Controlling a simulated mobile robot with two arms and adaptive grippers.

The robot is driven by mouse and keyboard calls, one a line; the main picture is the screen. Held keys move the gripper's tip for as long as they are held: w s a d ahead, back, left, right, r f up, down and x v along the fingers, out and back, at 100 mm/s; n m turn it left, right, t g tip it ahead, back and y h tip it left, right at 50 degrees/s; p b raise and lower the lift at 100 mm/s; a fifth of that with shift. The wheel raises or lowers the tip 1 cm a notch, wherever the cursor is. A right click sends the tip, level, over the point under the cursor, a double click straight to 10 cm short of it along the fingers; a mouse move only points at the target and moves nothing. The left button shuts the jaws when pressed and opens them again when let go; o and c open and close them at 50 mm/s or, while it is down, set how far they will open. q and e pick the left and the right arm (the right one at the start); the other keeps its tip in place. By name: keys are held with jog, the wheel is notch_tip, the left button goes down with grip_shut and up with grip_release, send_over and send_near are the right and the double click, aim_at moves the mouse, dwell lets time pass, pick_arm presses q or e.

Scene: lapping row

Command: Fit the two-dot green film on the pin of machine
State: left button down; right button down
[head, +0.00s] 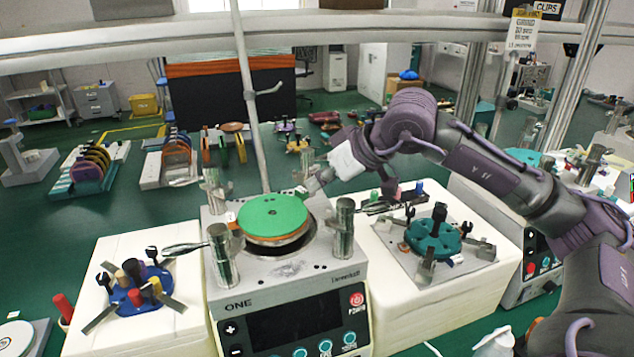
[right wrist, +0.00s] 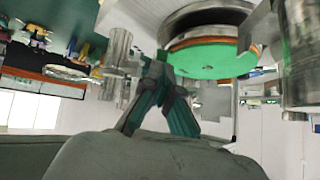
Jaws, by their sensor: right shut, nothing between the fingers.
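A round green film (head: 273,213) lies on top of an orange-brown disc (head: 285,240) on the machine marked ONE (head: 292,288). Small dark marks show near its middle, but I cannot count dots surely. The pin is not clearly visible. My right gripper (head: 312,187) is at the far right edge of the film, shut and empty. In the right wrist view the fingertips (right wrist: 163,65) are beside the rim of the green film (right wrist: 205,60); I cannot tell whether they touch. My left gripper is not in view.
Metal posts (head: 343,228) stand around the disc, close to my gripper. A teal fixture (head: 433,238) is to the right and a blue fixture (head: 135,292) to the left, each on a white block. Racks of discs (head: 88,168) stand behind on the green surface.

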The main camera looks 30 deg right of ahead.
jog(key=c, duration=1.9)
grip_release()
jog(key=o, duration=0.5)
jog(key=v, duration=1.2)
jog(key=shift+s, duration=0.1)
